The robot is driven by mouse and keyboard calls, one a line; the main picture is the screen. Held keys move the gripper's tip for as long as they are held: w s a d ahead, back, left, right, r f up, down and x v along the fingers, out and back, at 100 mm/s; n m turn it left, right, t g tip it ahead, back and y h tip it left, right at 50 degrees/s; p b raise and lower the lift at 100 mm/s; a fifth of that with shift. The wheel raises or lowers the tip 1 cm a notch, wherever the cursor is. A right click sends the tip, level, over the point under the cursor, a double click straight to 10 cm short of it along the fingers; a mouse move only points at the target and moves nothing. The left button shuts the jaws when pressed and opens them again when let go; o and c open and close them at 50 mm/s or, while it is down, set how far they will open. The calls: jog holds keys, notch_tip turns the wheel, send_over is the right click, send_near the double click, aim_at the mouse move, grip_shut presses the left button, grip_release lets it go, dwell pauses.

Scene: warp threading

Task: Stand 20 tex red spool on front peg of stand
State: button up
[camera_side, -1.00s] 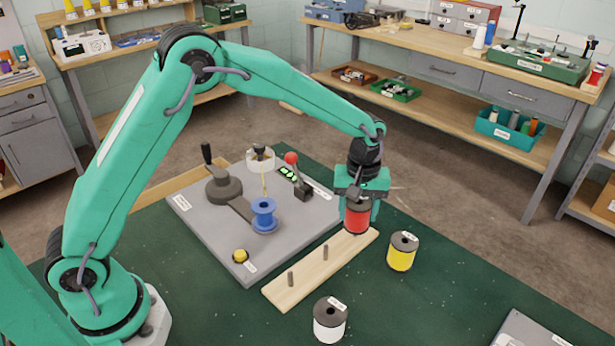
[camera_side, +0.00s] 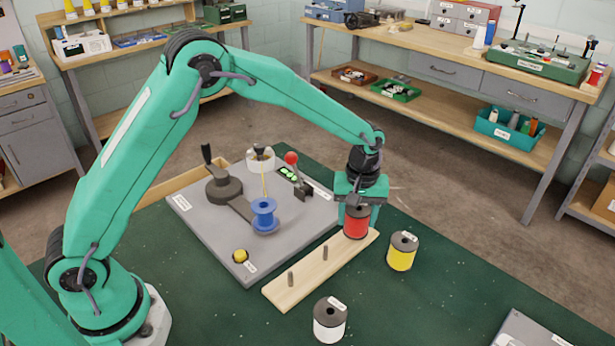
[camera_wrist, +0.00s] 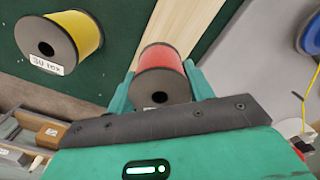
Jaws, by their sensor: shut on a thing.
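The red spool (camera_side: 356,224) is upright between the fingers of my gripper (camera_side: 357,212), at the far right end of the wooden stand (camera_side: 308,278). My gripper is shut on it. Its dark top flange and hole show in the wrist view (camera_wrist: 160,88), with the green fingers on both sides. The spool's base is at the stand's surface; whether a peg is inside it is hidden. Two bare pegs show on the stand, one in the middle (camera_side: 325,252) and one at the near left end (camera_side: 290,278). The red spool's label is not readable.
A yellow spool (camera_side: 402,252), labelled 30 tex in the wrist view (camera_wrist: 72,38), stands close right of the stand. A white spool (camera_side: 329,320) stands near the stand's near end. A grey plate (camera_side: 225,245) with a blue spool (camera_side: 264,215) and red-knobbed lever lies left.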

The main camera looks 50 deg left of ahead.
jog(key=shift+f, duration=0.65)
dwell(0.3)
jog(key=o, duration=1.1)
jog(key=shift+r, duration=0.15)
notch_tip(320, 180, up, 7)
jog(key=shift+r, duration=0.3)
